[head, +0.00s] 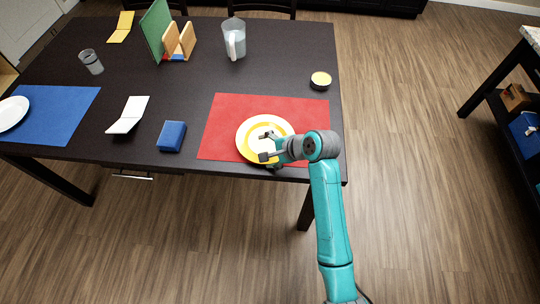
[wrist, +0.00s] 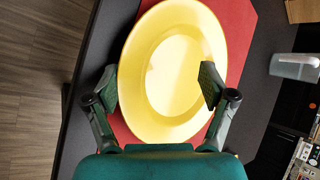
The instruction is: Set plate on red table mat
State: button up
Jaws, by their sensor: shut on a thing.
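A yellow and white plate (head: 252,140) is over the front part of the red table mat (head: 290,108), close to the table's front edge. I cannot tell whether it rests on the mat or is held just above it. It fills the middle of the wrist view (wrist: 165,75), with the red mat behind it. My gripper (head: 267,146) is shut on the plate. In the wrist view its fingers (wrist: 158,84) show at the plate's left edge and over its right part. The plate's contact with the mat is hidden.
The dark table (head: 190,105) also bears a blue mat (head: 60,115) with a white plate (head: 11,113), a blue box (head: 171,136), a white folded card (head: 128,115), a small bowl (head: 320,81), a pitcher (head: 235,42) and a glass (head: 91,62). The mat's back half is clear.

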aim_at(269, 149)
jog(key=shift+w+d+f, duration=0.65)
jog(key=shift+w+d, duration=0.1)
jog(key=shift+d, duration=0.05)
jog(key=shift+c, duration=0.3)
jog(key=shift+w+d+f, duration=0.15)
jog(key=shift+w, duration=0.2)
grip_shut()
jog(key=shift+s, duration=0.1)
jog(key=shift+o, duration=1.3)
grip_release()
jog(key=shift+s, duration=0.15)
jog(key=shift+a+v, duration=0.2)
jog(key=shift+v, duration=3.75)
